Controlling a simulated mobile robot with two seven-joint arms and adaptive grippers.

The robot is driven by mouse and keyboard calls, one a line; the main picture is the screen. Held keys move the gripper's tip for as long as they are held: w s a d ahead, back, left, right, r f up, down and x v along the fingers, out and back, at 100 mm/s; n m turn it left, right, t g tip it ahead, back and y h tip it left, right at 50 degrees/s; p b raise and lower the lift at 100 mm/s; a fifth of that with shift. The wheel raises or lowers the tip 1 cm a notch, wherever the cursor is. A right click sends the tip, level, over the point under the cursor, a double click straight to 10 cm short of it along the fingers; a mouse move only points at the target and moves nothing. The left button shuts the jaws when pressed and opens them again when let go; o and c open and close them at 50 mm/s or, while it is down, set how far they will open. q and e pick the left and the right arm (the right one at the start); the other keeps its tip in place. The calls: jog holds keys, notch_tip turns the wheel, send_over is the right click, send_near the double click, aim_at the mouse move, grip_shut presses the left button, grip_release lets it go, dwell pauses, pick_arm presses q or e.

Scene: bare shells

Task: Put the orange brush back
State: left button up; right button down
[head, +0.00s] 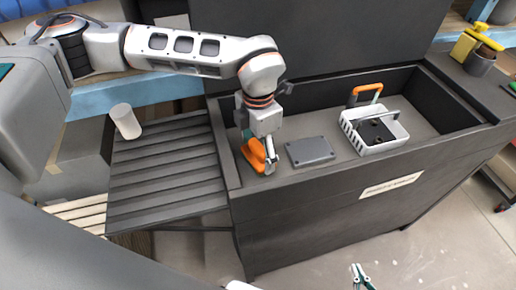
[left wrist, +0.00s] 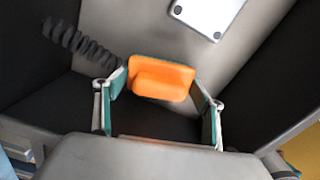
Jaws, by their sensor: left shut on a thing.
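The orange brush (head: 254,154) is at the left end of the dark basin, near its front left corner. My left gripper (head: 268,158) reaches down over it and is shut on it. In the left wrist view the orange brush (left wrist: 160,78) sits between the two teal-padded fingers (left wrist: 160,100). Its lower side is hidden, so I cannot tell whether it touches the basin floor. A white caddy (head: 376,143) stands in the basin to the right, with an orange-handled item and a dark item at it. My right gripper (head: 361,276) shows only as small teal tips at the bottom edge.
A flat grey plate (head: 310,151) lies between the brush and the caddy. The basin's dark front wall (head: 290,186) is close to my left gripper. A ridged drainboard (head: 165,170) adjoins on the left, with a white cylinder (head: 125,121) at its far left edge.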

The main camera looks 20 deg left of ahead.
aim_at(258, 146)
dwell(0.3)
pick_arm(q)
jog(key=o, duration=1.1)
jog(key=shift+o, duration=0.5)
jog(key=shift+o, duration=1.3)
jog(key=shift+r, duration=0.3)
jog(key=shift+r+p, duration=0.35)
jog(key=shift+p, duration=0.1)
jog(key=shift+r+p, duration=0.65)
jog(key=shift+r, duration=0.3)
